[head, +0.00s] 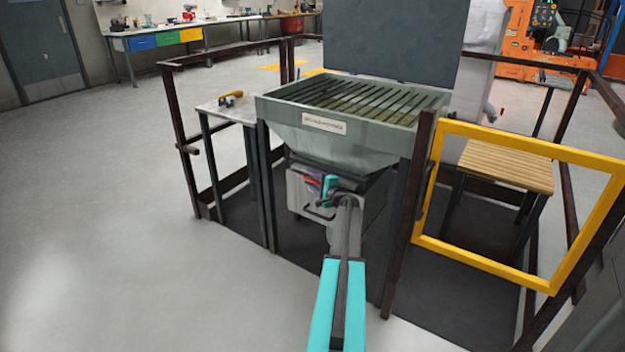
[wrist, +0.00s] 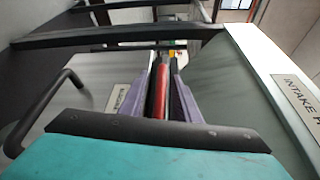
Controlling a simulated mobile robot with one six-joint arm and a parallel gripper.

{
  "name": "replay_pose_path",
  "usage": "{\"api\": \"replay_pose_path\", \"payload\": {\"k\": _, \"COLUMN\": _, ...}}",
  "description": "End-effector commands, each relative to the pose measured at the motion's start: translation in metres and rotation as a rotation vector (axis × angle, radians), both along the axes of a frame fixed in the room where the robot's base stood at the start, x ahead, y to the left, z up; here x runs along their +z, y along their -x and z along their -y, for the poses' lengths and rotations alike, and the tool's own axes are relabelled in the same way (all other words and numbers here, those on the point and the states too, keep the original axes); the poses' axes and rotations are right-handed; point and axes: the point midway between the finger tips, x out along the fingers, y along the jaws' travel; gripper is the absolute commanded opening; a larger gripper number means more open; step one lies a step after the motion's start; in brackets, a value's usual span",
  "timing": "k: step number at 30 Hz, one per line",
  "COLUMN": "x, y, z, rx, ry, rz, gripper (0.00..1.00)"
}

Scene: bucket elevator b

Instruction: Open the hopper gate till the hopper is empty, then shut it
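The intake hopper (head: 300,116) stands ahead, a grey-green funnel with a slatted grate (head: 360,98) on top. Brownish material shows between the slats; its depth cannot be told. Its sloping wall and name plate also show in the wrist view (wrist: 290,95). Below the funnel is a grey box (head: 296,190) with a dark bar handle (wrist: 42,112). My gripper (head: 316,182) is beside this box, under the funnel. In the wrist view its purple fingers (wrist: 164,85) lie on both sides of a red handle (wrist: 160,90) and look closed on it. The gate plate itself is hidden.
Dark posts and rails surround the hopper. A small table with a yellow-handled tool (head: 232,97) stands left, a wooden-topped stand (head: 512,165) right. A yellow frame (head: 424,190) stands at the right front. Floor at the left is clear.

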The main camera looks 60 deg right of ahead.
Motion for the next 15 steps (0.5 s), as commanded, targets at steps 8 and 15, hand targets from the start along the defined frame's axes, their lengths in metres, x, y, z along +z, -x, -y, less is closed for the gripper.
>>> {"api": "replay_pose_path", "payload": {"k": 8, "x": 0.0001, "y": -0.0007, "z": 0.0002, "rx": 0.000, "ry": 0.000, "rz": 0.000, "gripper": 0.29}}
{"api": "replay_pose_path", "payload": {"k": 15, "x": -0.0008, "y": -0.0006, "z": 0.0000, "rx": 0.000, "ry": 0.000, "rz": -0.001, "gripper": 0.00}}
